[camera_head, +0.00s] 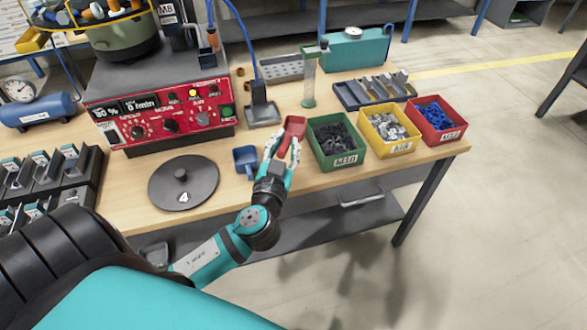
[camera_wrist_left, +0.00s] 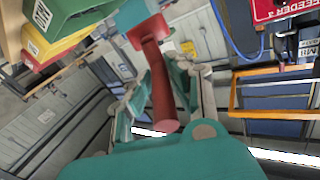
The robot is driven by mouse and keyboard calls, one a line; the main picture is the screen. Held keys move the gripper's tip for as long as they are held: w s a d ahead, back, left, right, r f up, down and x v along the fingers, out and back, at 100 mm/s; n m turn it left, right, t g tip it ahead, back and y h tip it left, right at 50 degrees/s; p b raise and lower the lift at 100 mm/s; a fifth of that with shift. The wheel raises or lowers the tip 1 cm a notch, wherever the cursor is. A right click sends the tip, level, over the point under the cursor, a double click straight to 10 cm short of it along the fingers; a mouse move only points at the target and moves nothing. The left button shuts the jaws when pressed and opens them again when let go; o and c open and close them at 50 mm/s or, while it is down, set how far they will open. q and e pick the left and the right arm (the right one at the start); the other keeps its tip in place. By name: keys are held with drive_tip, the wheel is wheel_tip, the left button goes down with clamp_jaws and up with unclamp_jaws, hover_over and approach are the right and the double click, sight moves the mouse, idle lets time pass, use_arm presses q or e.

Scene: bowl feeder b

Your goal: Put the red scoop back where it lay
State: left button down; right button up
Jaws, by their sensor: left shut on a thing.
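The red scoop (camera_head: 294,125) is in my left gripper (camera_head: 284,148), above the front part of the workbench. My left gripper is shut on the scoop; in the left wrist view the red handle (camera_wrist_left: 162,88) runs between its fingers. In the head view the scoop's head points away from me, just left of the green bin (camera_head: 337,160). I cannot tell how far above the bench it is. A blue scoop (camera_head: 246,160) lies on the bench to the left of my gripper. My right gripper is not in view.
Green, yellow (camera_head: 389,148) and red (camera_head: 436,139) bins with small parts stand to the right. A round dark plate (camera_head: 183,183) marked 4 and the red feeder control box (camera_head: 165,120) are left. A clear cylinder (camera_head: 309,85) stands behind. Bare bench (camera_head: 285,108) shows around the scoop.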

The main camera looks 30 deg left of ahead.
use_arm(q)
drive_tip(key=shift+n+g+y, duration=0.4)
drive_tip(key=shift+n+y, duration=0.1)
drive_tip(key=shift+y, duration=0.3)
drive_tip(key=a+f, duration=0.1)
drive_tip(key=f, duration=0.2)
drive_tip(key=w+a+f+b, duration=0.1)
drive_tip(key=f, duration=0.1)
drive_tip(key=w+a+f+b, duration=0.1)
drive_tip(key=f, duration=0.2)
drive_tip(key=shift+w+a+f, duration=0.25)
drive_tip(key=shift+f, duration=0.05)
drive_tip(key=shift+f+b, duration=0.3)
drive_tip(key=shift+f, duration=1.6)
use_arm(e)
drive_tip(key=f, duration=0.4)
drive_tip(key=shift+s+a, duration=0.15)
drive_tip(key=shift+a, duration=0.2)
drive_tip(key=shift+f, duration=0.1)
use_arm(q)
drive_tip(key=shift+f+b, duration=0.2)
drive_tip(key=shift+b, duration=0.1)
drive_tip(key=c, duration=1.2)
unclamp_jaws()
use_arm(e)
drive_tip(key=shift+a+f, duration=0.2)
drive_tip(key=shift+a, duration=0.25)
